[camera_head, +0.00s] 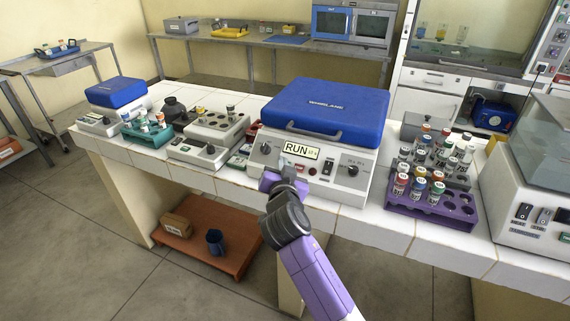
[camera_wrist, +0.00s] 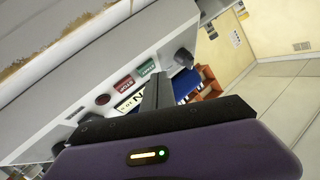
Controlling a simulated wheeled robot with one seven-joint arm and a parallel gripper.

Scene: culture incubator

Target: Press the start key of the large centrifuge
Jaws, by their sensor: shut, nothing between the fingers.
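The large centrifuge (camera_head: 325,104) stands on the white bench with its blue lid closed. Its lit display (camera_head: 301,151) reads RUN. In the wrist view its front panel shows a green start key (camera_wrist: 146,67) beside a red stop key (camera_wrist: 125,83), with a dark knob (camera_wrist: 183,57) nearby. My gripper (camera_head: 281,168) is shut and empty at the front panel, just below and left of the display. In the wrist view its fingers (camera_wrist: 156,85) point at the panel close to the green key and cover part of the display. I cannot tell whether they touch the key.
A purple rack (camera_head: 452,213) of capped tubes stands right of the centrifuge, near the bench's front edge. A clear-lidded machine (camera_head: 530,150) is at far right. A tube block device (camera_head: 208,140) and a small blue-lidded centrifuge (camera_head: 115,93) stand to the left. The floor in front is clear.

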